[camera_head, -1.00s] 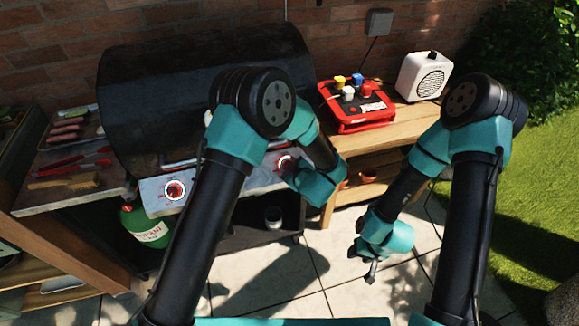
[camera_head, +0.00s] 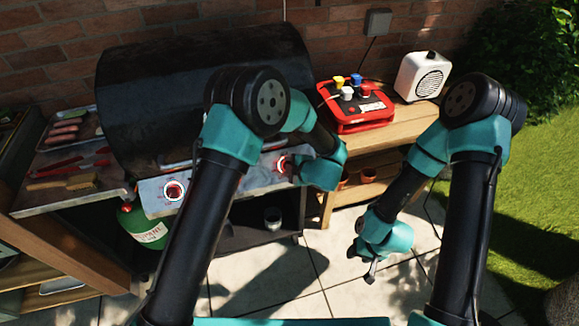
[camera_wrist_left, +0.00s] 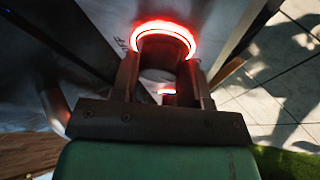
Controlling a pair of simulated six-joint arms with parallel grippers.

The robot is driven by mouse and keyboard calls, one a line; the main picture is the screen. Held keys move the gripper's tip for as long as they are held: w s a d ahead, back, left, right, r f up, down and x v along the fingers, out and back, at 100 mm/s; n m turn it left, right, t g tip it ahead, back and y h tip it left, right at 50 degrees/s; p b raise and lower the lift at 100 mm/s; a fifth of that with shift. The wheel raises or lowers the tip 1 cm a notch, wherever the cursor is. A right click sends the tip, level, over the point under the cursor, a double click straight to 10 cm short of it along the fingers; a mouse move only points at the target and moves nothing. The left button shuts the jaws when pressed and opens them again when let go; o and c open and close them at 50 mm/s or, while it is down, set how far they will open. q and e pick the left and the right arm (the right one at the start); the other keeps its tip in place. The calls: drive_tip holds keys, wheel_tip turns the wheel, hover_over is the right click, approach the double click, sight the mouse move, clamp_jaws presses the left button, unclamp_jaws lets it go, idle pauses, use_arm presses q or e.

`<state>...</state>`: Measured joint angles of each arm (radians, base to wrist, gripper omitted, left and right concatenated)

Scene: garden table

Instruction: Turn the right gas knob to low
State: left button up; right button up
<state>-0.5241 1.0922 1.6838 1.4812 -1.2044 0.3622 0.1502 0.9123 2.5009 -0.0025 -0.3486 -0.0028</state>
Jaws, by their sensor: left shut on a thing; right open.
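The right gas knob (camera_head: 282,164), with a glowing red-white ring, is on the right of the grill's front panel, partly hidden by my left gripper (camera_head: 291,168). In the left wrist view, the fingers (camera_wrist_left: 166,88) are shut on the knob, one on each side, under the bright ring (camera_wrist_left: 163,28). The exact knob angle cannot be told. The left gas knob (camera_head: 174,191), also ringed, is farther left on the panel. My right gripper (camera_head: 370,272) is open and empty above the paving, away from the grill.
The dark grill lid (camera_head: 160,90) is closed above the panel. A green propane bottle (camera_head: 143,228) stands below left. A wooden bench (camera_head: 410,118) on the right holds a red device (camera_head: 362,115) and a white speaker (camera_head: 424,76). The paving in front is clear.

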use_arm(q)
drive_tip(key=shift+w+r, duration=0.1)
drive_tip(key=shift+r, duration=0.1)
drive_tip(key=o, duration=0.9)
drive_tip(key=shift+f, duration=0.1)
drive_tip(key=v, duration=1.2)
